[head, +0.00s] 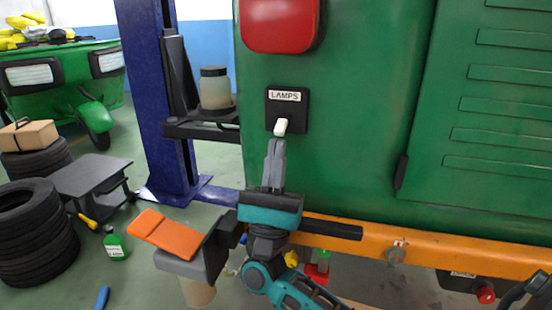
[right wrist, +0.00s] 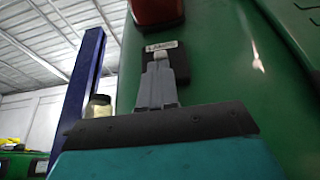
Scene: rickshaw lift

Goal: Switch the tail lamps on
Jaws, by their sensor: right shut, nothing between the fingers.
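A black switch box (head: 287,110) with a white "LAMPS" label sits on the green rickshaw body (head: 350,140). Its white toggle (head: 281,127) sticks out at the lower edge. The toggle's on or off position cannot be told. My right gripper (head: 277,143) is shut and empty, its fingertips right at or just below the toggle; contact cannot be told. In the right wrist view the fingertips (right wrist: 159,65) reach up to the switch box (right wrist: 179,62). A red lamp (head: 280,25) is above the switch box and looks unlit. My left gripper is not in view.
A blue lift post (head: 165,100) stands left of the rickshaw, with a jar (head: 214,90) on a black bracket. An orange bar (head: 450,248) runs below the body.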

